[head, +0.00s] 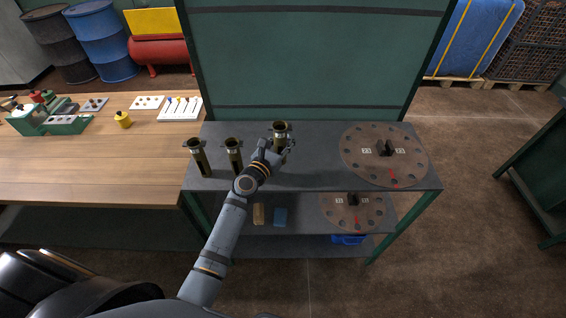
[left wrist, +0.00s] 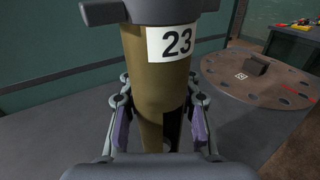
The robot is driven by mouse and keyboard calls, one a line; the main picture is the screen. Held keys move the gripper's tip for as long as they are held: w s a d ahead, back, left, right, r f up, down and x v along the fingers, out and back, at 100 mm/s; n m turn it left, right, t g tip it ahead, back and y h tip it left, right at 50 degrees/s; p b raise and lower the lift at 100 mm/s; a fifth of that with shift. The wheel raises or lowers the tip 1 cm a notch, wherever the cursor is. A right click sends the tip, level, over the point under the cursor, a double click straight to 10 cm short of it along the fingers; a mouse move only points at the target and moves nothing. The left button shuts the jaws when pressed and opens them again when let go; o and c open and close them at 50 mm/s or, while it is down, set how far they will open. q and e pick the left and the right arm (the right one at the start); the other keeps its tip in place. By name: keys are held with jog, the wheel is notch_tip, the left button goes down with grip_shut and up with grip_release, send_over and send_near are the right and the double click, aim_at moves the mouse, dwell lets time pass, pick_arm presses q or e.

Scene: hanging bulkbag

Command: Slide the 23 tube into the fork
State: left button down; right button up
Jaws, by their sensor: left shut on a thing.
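The 23 tube (left wrist: 158,80), brass-brown with a dark flanged collar and a white "23" label, stands upright between the fingers of my left gripper (left wrist: 160,125) in the left wrist view. In the head view its dark collar (head: 281,127) shows above my left gripper (head: 277,150), which is shut on it. Its lower end is mostly hidden, so I cannot tell whether it touches the grey bench top. A round brown plate (head: 360,170) with holes around its rim lies to the right, with a dark upright block (head: 386,148) between two small labels. I cannot make out a fork for certain. My right gripper is not in view.
Two similar tubes, the left one (head: 201,160) and the middle one (head: 234,153), stand left of my gripper. A green back panel (head: 315,55) rises behind the grey bench (head: 320,150). The lower shelf holds another round plate (head: 340,215). Bench top between tube and plate is clear.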

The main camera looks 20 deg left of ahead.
pick_arm(q)
jog(key=shift+w+f, duration=0.1)
jog(key=shift+f, duration=0.4)
notch_tip(320, 180, down, 4)
jog(key=b, duration=0.3)
jog(key=shift+f, duration=0.25)
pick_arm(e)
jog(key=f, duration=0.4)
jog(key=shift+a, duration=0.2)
pick_arm(q)
jog(key=shift+b, duration=0.3)
jog(key=c, duration=1)
grip_release()
jog(key=shift+f, duration=0.1)
jog(key=shift+o, duration=0.2)
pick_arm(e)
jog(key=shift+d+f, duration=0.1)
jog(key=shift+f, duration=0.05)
